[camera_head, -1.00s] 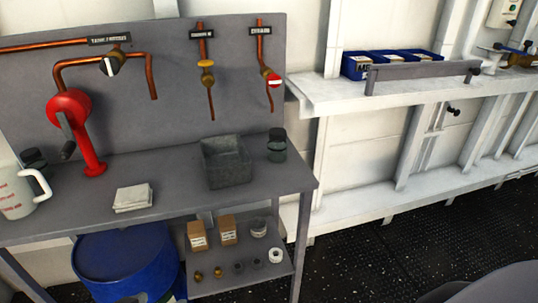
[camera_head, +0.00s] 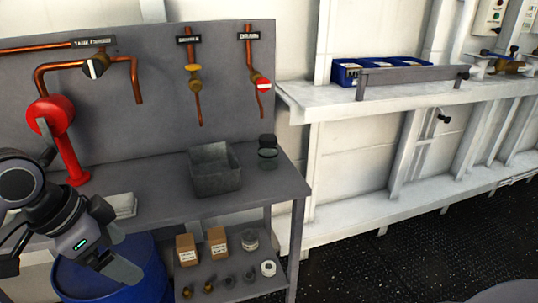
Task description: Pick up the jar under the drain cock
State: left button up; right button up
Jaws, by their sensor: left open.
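A glass jar with a dark lid (camera_head: 267,158) stands upright on the workbench near its right end, just right of a grey bin. It is below the drain cock (camera_head: 262,85), which has a red and white handle on a copper pipe under a label (camera_head: 249,36) that seems to read DRAIN. My left gripper (camera_head: 122,243) is at the lower left, over the bench's front edge and the blue drum. Its fingers are spread, with nothing between them. It is well left of the jar and apart from it. My right gripper is not in view.
The grey bin (camera_head: 215,170) stands between my left gripper and the jar. A red hand pump (camera_head: 60,140) and a folded cloth (camera_head: 124,205) are at the left. Boxes (camera_head: 187,249) and small fittings lie on the lower shelf, beside the blue drum (camera_head: 148,265). The bench front is clear.

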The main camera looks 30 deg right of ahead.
aim_at(268, 157)
jog(key=i+l, duration=0.15)
jog(key=l, duration=0.2)
jog(key=i+l, duration=0.15)
jog(key=l, duration=0.25)
jog(key=i+l, duration=0.2)
jog(key=l, duration=0.15)
jog(key=i+l, duration=0.15)
jog(key=l, duration=0.2)
jog(key=i+l, duration=0.15)
jog(key=l, duration=0.25)
